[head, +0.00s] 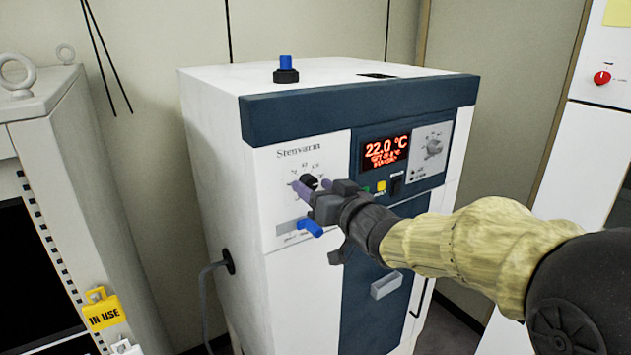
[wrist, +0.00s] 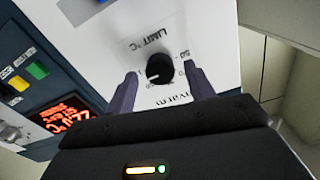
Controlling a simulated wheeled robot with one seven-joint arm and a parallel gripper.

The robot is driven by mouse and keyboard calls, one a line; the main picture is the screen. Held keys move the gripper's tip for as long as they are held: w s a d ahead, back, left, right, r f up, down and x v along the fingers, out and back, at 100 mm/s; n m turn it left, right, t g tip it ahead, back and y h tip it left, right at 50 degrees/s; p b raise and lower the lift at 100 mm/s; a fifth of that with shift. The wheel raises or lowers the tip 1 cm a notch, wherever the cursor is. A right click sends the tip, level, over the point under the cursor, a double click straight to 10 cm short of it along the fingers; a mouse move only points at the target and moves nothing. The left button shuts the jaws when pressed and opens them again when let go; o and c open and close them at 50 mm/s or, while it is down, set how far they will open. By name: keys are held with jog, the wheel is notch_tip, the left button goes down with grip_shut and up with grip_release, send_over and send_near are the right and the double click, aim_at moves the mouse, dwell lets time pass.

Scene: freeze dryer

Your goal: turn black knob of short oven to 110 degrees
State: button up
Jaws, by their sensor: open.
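The short oven (head: 222,140) is a white cabinet with a dark blue band, in the middle of the head view. Its black knob (head: 309,181) sits on the white panel at the front left, partly hidden by my gripper. In the wrist view the black knob (wrist: 159,69) shows whole, with a pale pointer mark, beside a printed "LIMIT °C" scale. My gripper (head: 314,190) is open in front of the panel. In the wrist view its two purple fingers (wrist: 161,85) stand on either side of the knob, with gaps between them and it.
A red display (head: 386,150) reads 22.0 °C, beside a grey dial (head: 433,147). A blue lever (head: 311,227) sticks out below the knob, close to my gripper. A cabinet with an "IN USE" tag (head: 103,312) stands at left. A white unit with a red knob (head: 602,78) is at right.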

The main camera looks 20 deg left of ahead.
jog(key=shift+w+a, duration=0.25)
jog(key=shift+a, duration=0.05)
jog(key=c, duration=1)
